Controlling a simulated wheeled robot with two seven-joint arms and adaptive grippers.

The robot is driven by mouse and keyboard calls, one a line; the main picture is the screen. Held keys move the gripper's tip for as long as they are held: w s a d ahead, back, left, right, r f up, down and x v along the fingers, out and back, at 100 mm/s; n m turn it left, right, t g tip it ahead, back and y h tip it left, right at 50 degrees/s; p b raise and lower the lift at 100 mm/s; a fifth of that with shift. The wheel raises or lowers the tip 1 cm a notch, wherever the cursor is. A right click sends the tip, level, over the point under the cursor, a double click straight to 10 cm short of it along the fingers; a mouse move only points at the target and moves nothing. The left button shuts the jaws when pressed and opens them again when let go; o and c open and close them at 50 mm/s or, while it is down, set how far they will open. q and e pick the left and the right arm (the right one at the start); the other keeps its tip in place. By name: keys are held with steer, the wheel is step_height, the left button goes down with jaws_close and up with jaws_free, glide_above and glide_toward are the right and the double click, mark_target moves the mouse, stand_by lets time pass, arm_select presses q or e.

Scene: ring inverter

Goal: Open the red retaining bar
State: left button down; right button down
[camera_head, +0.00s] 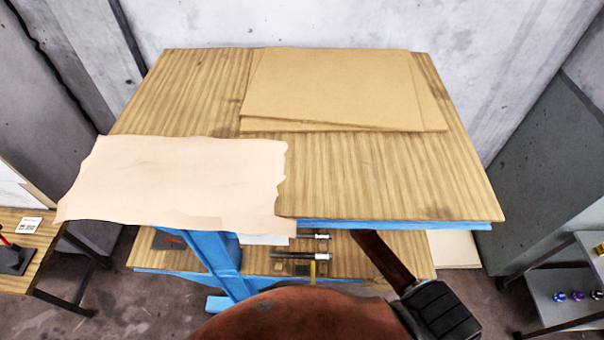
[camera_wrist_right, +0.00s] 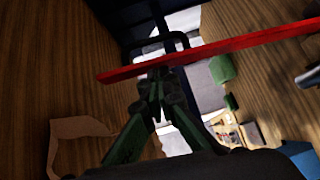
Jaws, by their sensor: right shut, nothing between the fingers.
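The red retaining bar (camera_wrist_right: 215,50) crosses the right wrist view, from the left middle up to the right edge. My right gripper (camera_wrist_right: 160,88) shows there in front of it, its dark green fingers converging to closed tips just below the bar. Nothing is held between the fingers. I cannot tell whether the tips touch the bar. A dark bent handle-like frame (camera_wrist_right: 165,37) stands just beyond the bar. In the head view the bar cannot be made out, and neither gripper shows. My left gripper is not in view.
In the head view a wooden workbench (camera_head: 380,170) carries a pale ragged sheet (camera_head: 180,178) and stacked brown boards (camera_head: 335,90). Tools lie on its lower shelf (camera_head: 255,262). A rounded brown form (camera_head: 290,318) fills the bottom. Wood-grained surfaces (camera_wrist_right: 55,70) flank the right gripper.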

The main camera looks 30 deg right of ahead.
steer(key=shift+a, duration=0.1)
steer(key=s+b, duration=0.1)
steer(key=s, duration=1.2)
steer(key=shift+d+r+b, duration=0.3)
steer(key=shift+d+r, duration=0.1)
steer(key=shift+d, duration=0.05)
